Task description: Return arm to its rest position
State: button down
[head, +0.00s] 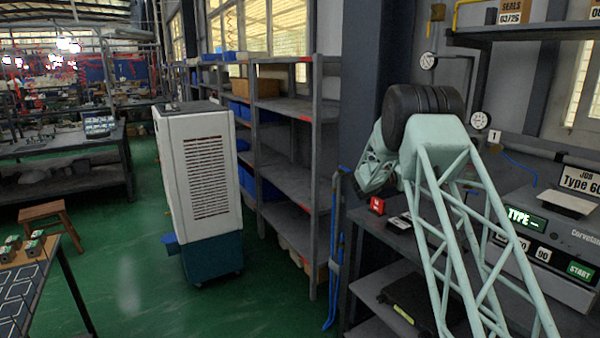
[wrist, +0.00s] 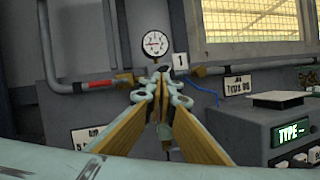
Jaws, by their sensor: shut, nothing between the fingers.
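My gripper (wrist: 160,88) shows in the wrist view with its two yellow-sided fingers closed together at the tips and nothing between them. Behind the tips are a round dial gauge (wrist: 155,42) and a plate marked 1 (wrist: 180,64) on the wall pipe. In the head view my pale green lattice arm rises at the right and bends over at a black joint. I cannot make out the fingertips there; the folded arm hides that area.
A grey machine with a lit TYPE display (head: 526,219) and green START button (head: 580,271) stands right of my arm. A red block marked 4 (head: 377,205) sits on the dark bench. Grey shelving (head: 290,106) and a white cabinet unit (head: 200,170) stand left. Green floor is open there.

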jog(key=s+d+r+m+g+y, duration=0.1)
jog(key=s+r+m+g+y, duration=0.15)
jog(key=s, duration=0.55)
jog(key=s+d+r+m+g+y, duration=0.15)
jog(key=s+r, duration=0.25)
jog(key=s, duration=0.4)
jog(key=s+a+m+g+y, duration=0.1)
jog(key=s+a+m+y, duration=0.1)
jog(key=s, duration=0.8)
jog(key=s+a+m+y, duration=0.2)
jog(key=s+a+m, duration=0.1)
jog(key=s, duration=0.6)
jog(key=s+a+f+m+t+y, duration=0.1)
jog(key=s+a+f+m+y, duration=0.2)
jog(key=s+a, duration=0.6)
jog(key=s+a+f+m+t+y, duration=0.1)
jog(key=s+a+f+m+y, duration=0.2)
jog(key=s+a, duration=0.7)
jog(key=s+a+f+m+t+y, duration=0.1)
jog(key=s+a+f+m+y, duration=0.2)
jog(key=s, duration=1.9)
jog(key=a+y, duration=0.3)
jog(key=a, duration=0.4)
jog(key=shift+s+y, duration=0.15)
jog(key=shift+y, duration=0.15)
